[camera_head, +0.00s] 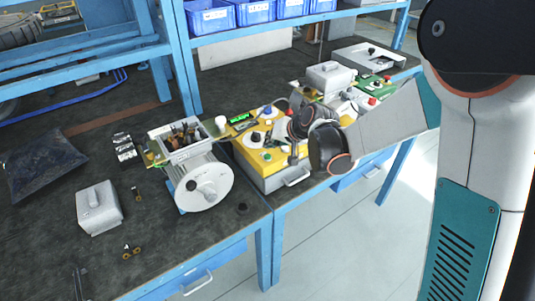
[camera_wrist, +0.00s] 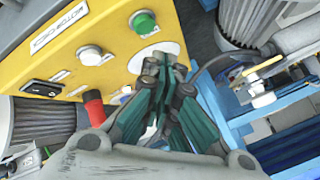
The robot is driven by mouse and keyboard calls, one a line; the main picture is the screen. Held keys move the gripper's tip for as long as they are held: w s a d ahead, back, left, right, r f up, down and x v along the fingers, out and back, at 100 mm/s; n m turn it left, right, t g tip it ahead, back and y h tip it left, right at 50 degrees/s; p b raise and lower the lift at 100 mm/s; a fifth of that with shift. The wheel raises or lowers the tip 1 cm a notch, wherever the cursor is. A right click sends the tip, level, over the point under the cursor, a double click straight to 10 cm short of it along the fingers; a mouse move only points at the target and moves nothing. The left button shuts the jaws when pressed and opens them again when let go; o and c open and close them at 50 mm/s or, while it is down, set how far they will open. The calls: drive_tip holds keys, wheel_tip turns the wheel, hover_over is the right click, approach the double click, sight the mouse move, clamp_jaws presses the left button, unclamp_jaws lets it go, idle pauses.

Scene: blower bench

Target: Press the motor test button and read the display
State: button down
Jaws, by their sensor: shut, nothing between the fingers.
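The yellow test box (camera_head: 262,170) stands on the bench at the middle of the head view. A small display with green lit marks (camera_head: 240,118) sits at its back left; its reading is too small to tell. In the wrist view, the yellow panel (camera_wrist: 115,75) carries a label (camera_wrist: 60,28) that seems to read "MOTOR CHECK". Near it are a white round button (camera_wrist: 90,55) and a green button (camera_wrist: 143,22). My gripper (camera_wrist: 164,68) is shut and empty, its tips before a white disc on the panel. In the head view my gripper (camera_head: 293,157) is over the box's right part; contact cannot be told.
A blower motor with a white round flange (camera_head: 204,190) stands left of the box. A grey block (camera_head: 99,207) and a dark bag (camera_head: 42,165) lie further left. A green-topped box (camera_head: 372,83) with red buttons stands behind right. Blue bins (camera_head: 210,17) line the shelf.

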sight(270, 155)
drive_tip(key=shift+r+p, duration=0.85)
drive_tip(key=shift+r, duration=0.8)
drive_tip(key=s+d+r+h, duration=0.2)
drive_tip(key=s+d+r, duration=0.3)
drive_tip(key=s, duration=0.3)
drive_tip(key=s+d+r+h, duration=0.1)
drive_tip(key=s+d+r, duration=0.4)
drive_tip(key=s+r, duration=0.15)
drive_tip(key=s+d+h, duration=0.1)
drive_tip(key=s+d, duration=0.3)
drive_tip(key=s, duration=0.4)
drive_tip(key=s+d+n+h, duration=0.1)
drive_tip(key=s+d, duration=0.3)
drive_tip(key=s, duration=0.5)
drive_tip(key=shift+d+f+h, duration=0.3)
drive_tip(key=shift+f+h, duration=0.05)
drive_tip(key=shift+h, duration=0.15)
